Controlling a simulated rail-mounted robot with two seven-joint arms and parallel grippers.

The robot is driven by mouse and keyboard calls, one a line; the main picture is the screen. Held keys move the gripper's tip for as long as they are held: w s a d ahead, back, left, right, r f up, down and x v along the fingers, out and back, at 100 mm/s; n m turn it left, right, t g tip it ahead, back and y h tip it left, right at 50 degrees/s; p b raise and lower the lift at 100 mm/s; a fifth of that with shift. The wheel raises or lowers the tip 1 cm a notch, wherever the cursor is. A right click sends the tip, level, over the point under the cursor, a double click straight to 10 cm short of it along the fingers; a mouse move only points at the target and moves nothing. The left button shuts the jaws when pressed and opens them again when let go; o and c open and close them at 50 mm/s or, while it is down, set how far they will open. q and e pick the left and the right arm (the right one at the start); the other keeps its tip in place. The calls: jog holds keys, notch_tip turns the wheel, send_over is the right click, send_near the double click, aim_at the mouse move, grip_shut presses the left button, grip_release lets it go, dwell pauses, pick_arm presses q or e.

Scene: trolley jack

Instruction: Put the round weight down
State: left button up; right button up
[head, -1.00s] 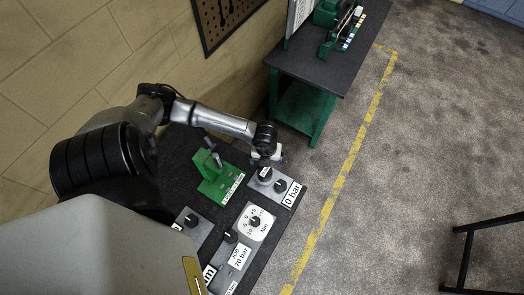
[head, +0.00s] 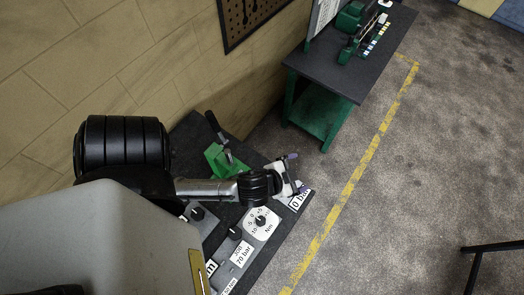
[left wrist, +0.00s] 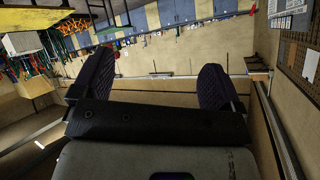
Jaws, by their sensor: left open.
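I cannot make out a round weight in either view. My left gripper (head: 297,175) is above the far right corner of the dark bench (head: 262,268), over the "0 bar" panel (head: 299,201), and hides part of that panel. In the left wrist view its two dark, ridged fingers (left wrist: 155,85) stand wide apart with nothing between them. The green jack unit (head: 219,160), with a black-handled lever, stands on the bench to the left of the gripper. My right gripper is not in view.
A dial plate marked Nm (head: 262,222) and a "70 bar" panel (head: 239,254) lie on the bench nearer me. A green-legged table (head: 345,80) with a green device (head: 362,35) stands beyond. Open floor lies right of the yellow line (head: 352,188).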

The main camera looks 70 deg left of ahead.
pick_arm(q)
jog(key=s+d+f+g+h, duration=0.1)
jog(key=s+d+f+g, duration=0.1)
jog(key=s+g, duration=0.2)
jog(key=s+d+f+g+h, duration=0.2)
jog(key=s+g, duration=0.1)
jog(key=s, duration=0.4)
jog(key=shift+s+d+f+g, duration=0.15)
jog(key=shift+s+f+g, duration=0.1)
jog(key=shift+f+g, duration=0.15)
